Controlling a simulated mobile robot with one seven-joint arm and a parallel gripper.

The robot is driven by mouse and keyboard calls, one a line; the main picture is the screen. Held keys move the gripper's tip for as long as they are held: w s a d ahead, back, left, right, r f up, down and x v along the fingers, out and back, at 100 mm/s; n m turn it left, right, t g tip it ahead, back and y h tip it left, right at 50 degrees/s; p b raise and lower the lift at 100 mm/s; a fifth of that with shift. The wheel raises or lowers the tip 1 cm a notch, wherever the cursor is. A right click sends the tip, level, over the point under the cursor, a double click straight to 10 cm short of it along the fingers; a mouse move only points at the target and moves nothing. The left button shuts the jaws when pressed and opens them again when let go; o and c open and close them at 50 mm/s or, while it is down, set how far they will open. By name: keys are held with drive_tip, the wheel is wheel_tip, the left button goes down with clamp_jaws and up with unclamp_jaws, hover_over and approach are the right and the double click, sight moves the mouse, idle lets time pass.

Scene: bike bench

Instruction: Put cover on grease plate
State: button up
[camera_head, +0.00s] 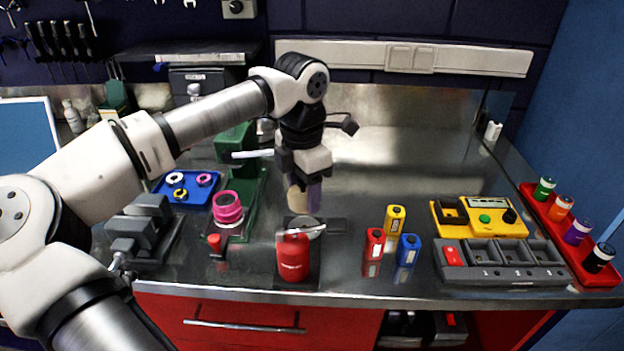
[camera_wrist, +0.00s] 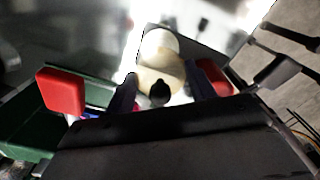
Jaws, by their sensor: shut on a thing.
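My gripper (camera_head: 305,195) points down over the middle of the bench and is shut on the cover. The cover (camera_head: 297,201) is a beige disc, seen partly behind the fingers in the head view, and looks tilted. In the wrist view the cover (camera_wrist: 155,80) shows its black knob between my fingers (camera_wrist: 160,95). The grease plate (camera_head: 303,221) seems to be the pale round dish below, partly hidden behind a red can (camera_head: 293,258). The cover looks above it and apart. A bright round surface beyond the cover in the wrist view may be the plate.
A green stand with a pink cup (camera_head: 228,207) and a blue tray of rings (camera_head: 187,187) lie left. Red (camera_head: 374,245), yellow (camera_head: 395,219) and blue (camera_head: 408,250) blocks stand right of the can. A charger (camera_head: 500,262) and a red tray (camera_head: 607,270) are farther right.

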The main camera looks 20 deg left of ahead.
sight(304, 212)
drive_tip(key=shift+f+b, duration=1.75)
drive_tip(key=shift+f, duration=1.1)
drive_tip(key=shift+f+b, duration=0.6)
drive_tip(key=shift+b, duration=0.15)
drive_tip(key=o, duration=0.7)
drive_tip(key=shift+r, duration=0.1)
drive_tip(key=shift+r+p, duration=3.55)
drive_tip(key=shift+r, duration=1.95)
drive_tip(key=shift+f, duration=0.1)
